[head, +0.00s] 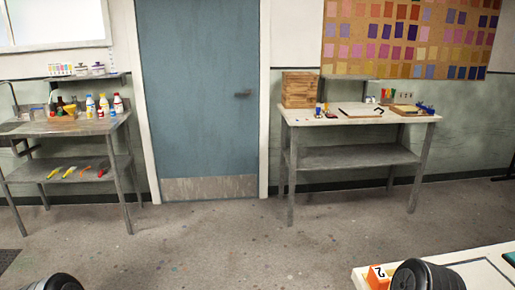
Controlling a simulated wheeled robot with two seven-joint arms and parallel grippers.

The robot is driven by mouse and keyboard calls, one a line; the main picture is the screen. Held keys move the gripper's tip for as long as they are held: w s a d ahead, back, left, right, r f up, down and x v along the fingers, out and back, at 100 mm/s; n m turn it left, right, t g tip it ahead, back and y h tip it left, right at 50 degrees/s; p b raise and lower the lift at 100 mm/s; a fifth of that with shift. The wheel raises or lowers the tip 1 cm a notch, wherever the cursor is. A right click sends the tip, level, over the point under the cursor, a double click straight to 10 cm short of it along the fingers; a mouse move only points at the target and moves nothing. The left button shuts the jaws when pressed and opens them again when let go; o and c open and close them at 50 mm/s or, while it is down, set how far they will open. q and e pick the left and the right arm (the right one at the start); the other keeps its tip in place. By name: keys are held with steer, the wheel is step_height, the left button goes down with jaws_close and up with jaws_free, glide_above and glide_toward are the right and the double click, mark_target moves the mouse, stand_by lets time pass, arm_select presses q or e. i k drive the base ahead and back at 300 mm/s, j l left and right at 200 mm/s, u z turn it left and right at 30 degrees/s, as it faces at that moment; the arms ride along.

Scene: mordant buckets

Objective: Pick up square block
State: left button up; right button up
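An orange block-like thing (379,276) with a white face marked with a dark figure like a 2 sits at the near left corner of a white-topped table (480,266) at the lower right. Its lower part is cut off by the picture edge, and a dark rounded part overlaps its right side. I cannot tell if it is the square block. A square-looking wooden box or stack (299,89) stands on the left end of the far right workbench (350,117). Neither of my grippers can be made out in the head view.
A shelf table (70,125) with bottles stands at the left; several coloured tools lie on its lower shelf. A blue door (198,90) is between the benches. The middle floor (230,240) is clear. Small items and a tray (408,110) are on the right workbench.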

mark_target(318, 115)
steer(key=i+z, duration=0.1)
steer(key=i, duration=0.45)
steer(key=i+j+z, duration=0.15)
steer(key=i, duration=0.4)
steer(key=i+j+z, duration=0.1)
steer(key=i, duration=0.45)
steer(key=i+j+z, duration=0.15)
steer(key=i, duration=0.4)
steer(key=i+j+z, duration=0.4)
steer(key=i, duration=0.1)
